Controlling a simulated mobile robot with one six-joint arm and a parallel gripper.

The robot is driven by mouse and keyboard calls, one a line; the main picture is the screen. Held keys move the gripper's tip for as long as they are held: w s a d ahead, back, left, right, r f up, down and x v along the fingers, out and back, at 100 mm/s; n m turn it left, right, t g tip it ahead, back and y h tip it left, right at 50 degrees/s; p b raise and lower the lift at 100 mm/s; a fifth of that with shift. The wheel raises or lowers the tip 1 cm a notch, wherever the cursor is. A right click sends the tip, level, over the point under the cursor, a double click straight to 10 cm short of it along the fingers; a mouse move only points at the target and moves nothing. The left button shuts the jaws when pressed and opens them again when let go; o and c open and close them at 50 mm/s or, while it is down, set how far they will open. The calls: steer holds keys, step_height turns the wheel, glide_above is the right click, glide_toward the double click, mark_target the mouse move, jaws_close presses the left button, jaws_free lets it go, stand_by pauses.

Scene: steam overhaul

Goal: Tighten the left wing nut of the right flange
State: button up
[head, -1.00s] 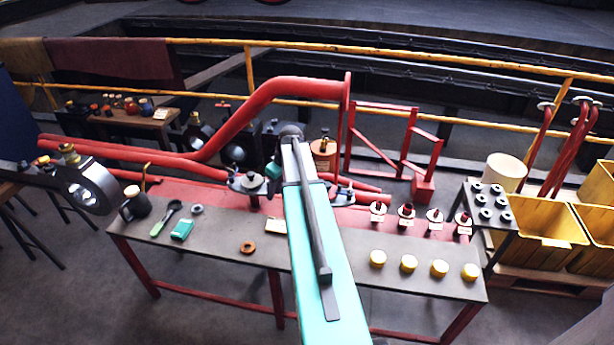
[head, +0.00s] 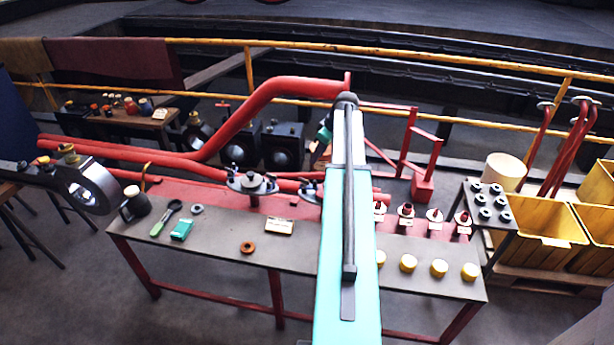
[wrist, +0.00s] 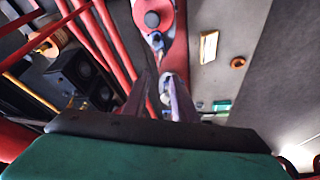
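The right flange (head: 308,190) shows in the head view at the back of the bench, its right part hidden behind my arm. In the wrist view it is the red plate (wrist: 178,30) with a dark round centre at the top. Its left wing nut (wrist: 157,41) is a small blue-grey piece at the plate's near end, just beyond my fingertips. My gripper (wrist: 162,78) appears open, its two fingers apart on either side of the line to the nut. I cannot tell whether they touch it. My arm hides the gripper in the head view.
The left flange (head: 252,184) stands close by on the left. Red pipes (head: 215,140) rise behind the bench. A card (head: 280,226), an orange ring (head: 247,247), a green box (head: 182,230) and several yellow caps (head: 439,268) lie on the bench top.

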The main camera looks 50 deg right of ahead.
mark_target(305, 180)
steer(key=shift+f, duration=0.1)
steer(key=shift+p+x, duration=1.5)
steer(key=shift+x, duration=5.35)
steer(key=shift+c, duration=0.4)
